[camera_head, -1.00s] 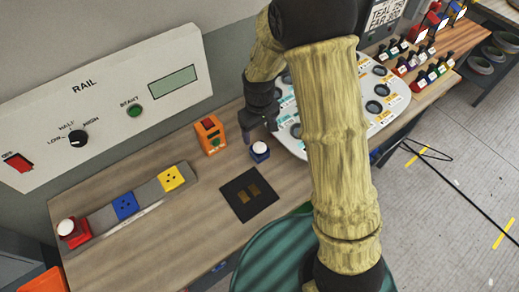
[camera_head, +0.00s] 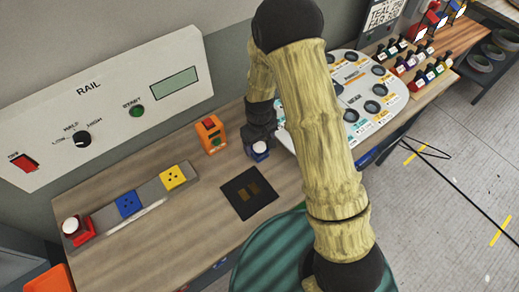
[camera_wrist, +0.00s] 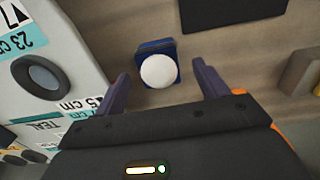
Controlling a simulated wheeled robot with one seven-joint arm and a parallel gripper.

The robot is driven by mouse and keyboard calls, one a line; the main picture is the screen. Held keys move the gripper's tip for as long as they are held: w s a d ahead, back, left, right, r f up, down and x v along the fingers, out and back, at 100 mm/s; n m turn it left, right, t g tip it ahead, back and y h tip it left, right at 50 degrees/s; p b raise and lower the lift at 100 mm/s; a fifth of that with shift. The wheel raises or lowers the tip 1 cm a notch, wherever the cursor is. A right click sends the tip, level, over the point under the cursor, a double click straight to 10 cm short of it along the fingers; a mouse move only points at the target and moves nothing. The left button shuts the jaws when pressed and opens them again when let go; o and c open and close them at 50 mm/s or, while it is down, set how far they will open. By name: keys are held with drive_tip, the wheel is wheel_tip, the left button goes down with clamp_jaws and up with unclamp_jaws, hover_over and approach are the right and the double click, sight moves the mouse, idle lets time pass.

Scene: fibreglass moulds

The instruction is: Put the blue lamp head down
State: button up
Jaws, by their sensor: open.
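The blue lamp head (camera_head: 259,151), a small blue block with a white dome, stands upright on the wooden bench. In the wrist view the lamp head (camera_wrist: 157,64) lies just beyond and between the fingertips, with bench showing on both sides of it. My gripper (camera_head: 260,136) is beside it in the head view, partly covering it. In the wrist view my gripper (camera_wrist: 160,80) is open, its two fingers spread wide and apart from the lamp head.
A black mat (camera_head: 248,193) lies in front of the lamp head. An orange box (camera_head: 211,135) stands to its left. A rail strip (camera_head: 130,203) with blue and yellow sockets and a red lamp (camera_head: 76,229) is further left. A white round-holed board (camera_head: 372,95) lies right.

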sight(259, 145)
drive_tip(key=shift+w+f+p, duration=0.1)
drive_tip(key=shift+f+p, duration=0.75)
drive_tip(key=shift+f, duration=1.25)
drive_tip(key=c, duration=1.2)
drive_tip(key=shift+r, duration=0.15)
wheel_tip(259, 145, up, 10)
drive_tip(key=b, duration=0.3)
